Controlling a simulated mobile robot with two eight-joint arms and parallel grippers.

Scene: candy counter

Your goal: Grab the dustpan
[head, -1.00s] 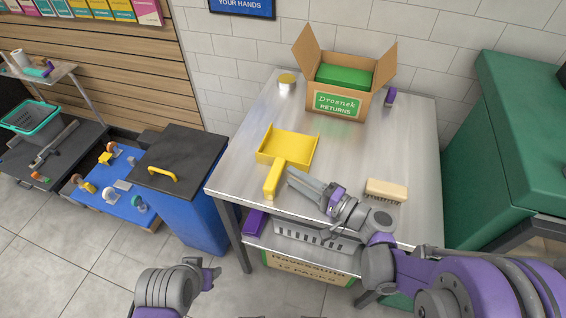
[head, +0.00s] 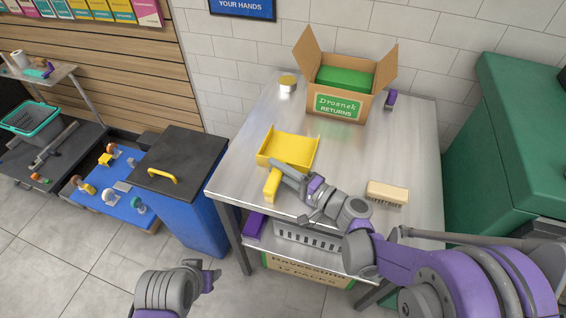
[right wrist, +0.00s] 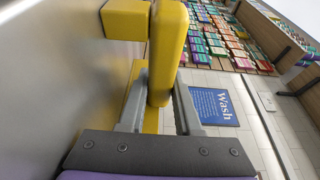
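The yellow dustpan (head: 290,148) lies on the metal table, its pan toward the back and its handle (head: 272,184) pointing to the front edge. My right gripper (head: 280,172) is at the handle, reaching in from the right. In the right wrist view the yellow handle (right wrist: 168,55) stands between the two grey fingers, which look open around it with little gap; firm contact is not visible. My left gripper (head: 208,274) is low at the front, away from the table, and its fingers are too unclear to judge.
A brush (head: 387,193) lies on the metal table (head: 345,150) to the right of my right gripper. A blue bin (head: 200,215) is on the left.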

